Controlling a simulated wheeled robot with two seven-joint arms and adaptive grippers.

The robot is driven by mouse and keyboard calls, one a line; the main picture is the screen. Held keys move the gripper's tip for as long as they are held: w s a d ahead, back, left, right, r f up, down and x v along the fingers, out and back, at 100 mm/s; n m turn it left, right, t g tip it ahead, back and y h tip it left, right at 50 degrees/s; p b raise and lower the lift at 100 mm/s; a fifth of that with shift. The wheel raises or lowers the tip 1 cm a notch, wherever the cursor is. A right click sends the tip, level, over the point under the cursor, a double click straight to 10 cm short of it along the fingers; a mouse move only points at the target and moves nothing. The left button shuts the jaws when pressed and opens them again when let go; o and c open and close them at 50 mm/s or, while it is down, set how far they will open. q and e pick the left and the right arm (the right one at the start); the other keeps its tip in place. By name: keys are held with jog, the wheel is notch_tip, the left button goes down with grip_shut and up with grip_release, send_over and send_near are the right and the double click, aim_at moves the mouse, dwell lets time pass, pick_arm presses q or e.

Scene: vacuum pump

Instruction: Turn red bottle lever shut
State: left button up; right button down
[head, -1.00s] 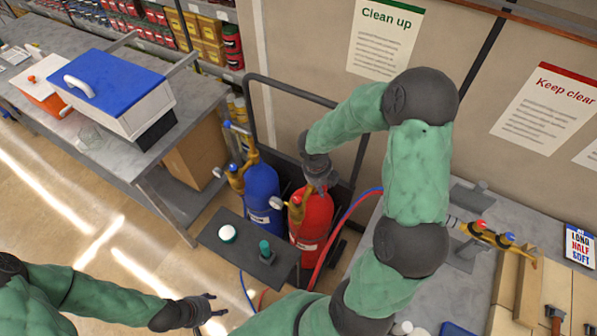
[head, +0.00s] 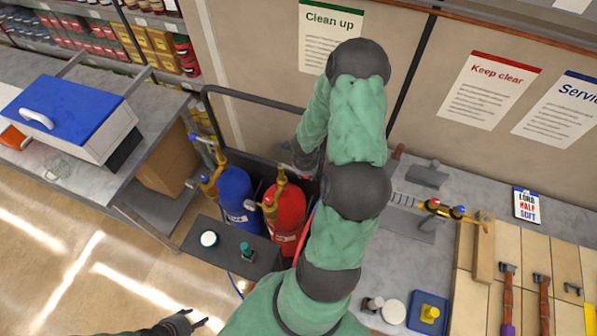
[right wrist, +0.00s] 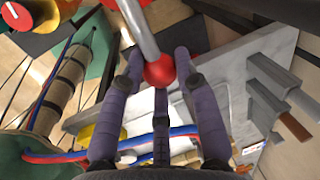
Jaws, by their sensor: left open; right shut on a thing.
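The red bottle (head: 288,210) stands upright in a cart beside the blue bottle (head: 236,188). A brass valve (head: 279,182) is on its top. In the right wrist view, a metal lever rod (right wrist: 140,30) ends in a red ball knob (right wrist: 160,72). My right gripper (right wrist: 158,80) is shut on this lever at the knob, with its fingers around the knob. In the head view, the right gripper (head: 300,158) is beside the valve top, partly hidden by my own arm. My left gripper (head: 195,320) is open and empty, low over the floor.
A dark panel (head: 225,248) with a white and a green knob stands before the bottles. A bench (head: 160,105) with a blue-lidded box (head: 62,108) is at left. A workbench (head: 400,255) with tools is at right. Floor at lower left is clear.

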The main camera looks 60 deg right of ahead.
jog(key=shift+d+n, duration=0.3)
jog(key=shift+w, duration=0.1)
jog(key=c, duration=0.9)
grip_release()
jog(key=shift+d, duration=0.1)
